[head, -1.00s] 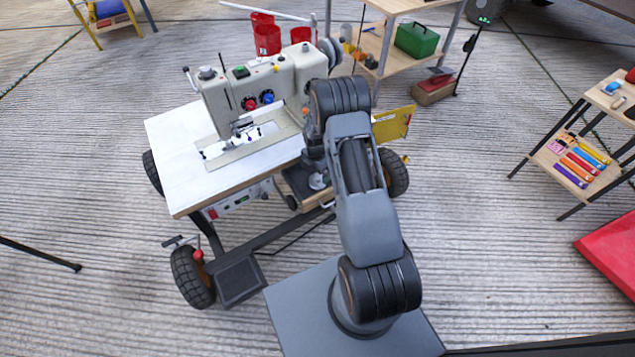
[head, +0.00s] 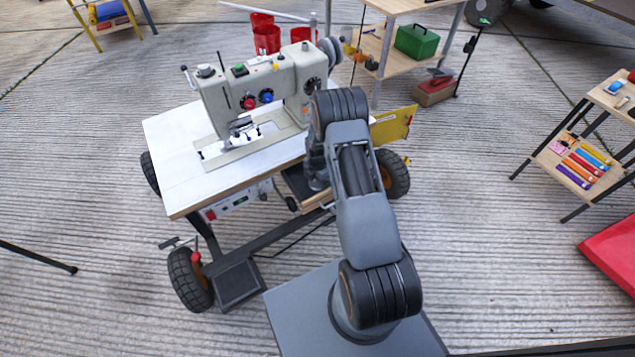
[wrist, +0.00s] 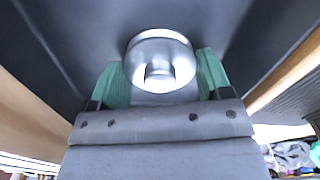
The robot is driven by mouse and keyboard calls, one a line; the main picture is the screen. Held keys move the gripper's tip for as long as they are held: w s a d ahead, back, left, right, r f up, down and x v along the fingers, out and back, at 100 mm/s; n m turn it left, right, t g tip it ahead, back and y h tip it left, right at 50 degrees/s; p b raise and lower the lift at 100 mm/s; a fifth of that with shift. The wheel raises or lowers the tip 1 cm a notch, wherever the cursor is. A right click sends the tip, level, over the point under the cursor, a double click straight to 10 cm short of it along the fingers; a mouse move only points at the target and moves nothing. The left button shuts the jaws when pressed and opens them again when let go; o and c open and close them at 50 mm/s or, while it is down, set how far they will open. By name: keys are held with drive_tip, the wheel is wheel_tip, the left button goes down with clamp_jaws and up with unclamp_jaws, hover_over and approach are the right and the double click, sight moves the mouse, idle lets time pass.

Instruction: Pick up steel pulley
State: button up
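The steel pulley (wrist: 160,45) is a shiny round metal piece with a raised rim, low over or on the dark bottom of a tray in the wrist view. The green-padded fingers of my gripper (wrist: 163,75) are apart, one on each side of it. Their inner edges lie close to the pulley's rim; contact is not clear. In the head view my arm reaches down beside the sewing machine table, and the arm hides the pulley and most of the gripper.
The wooden-sided tray (head: 318,202) closely surrounds my gripper. The white table (head: 180,158) with the sewing machine (head: 255,85) stands just left of my arm. A yellow panel (head: 393,125) is right of it. A wooden shelf (head: 565,165) stands far right.

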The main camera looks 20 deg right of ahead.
drive_tip(key=c, duration=0.5)
drive_tip(key=shift+o, duration=0.2)
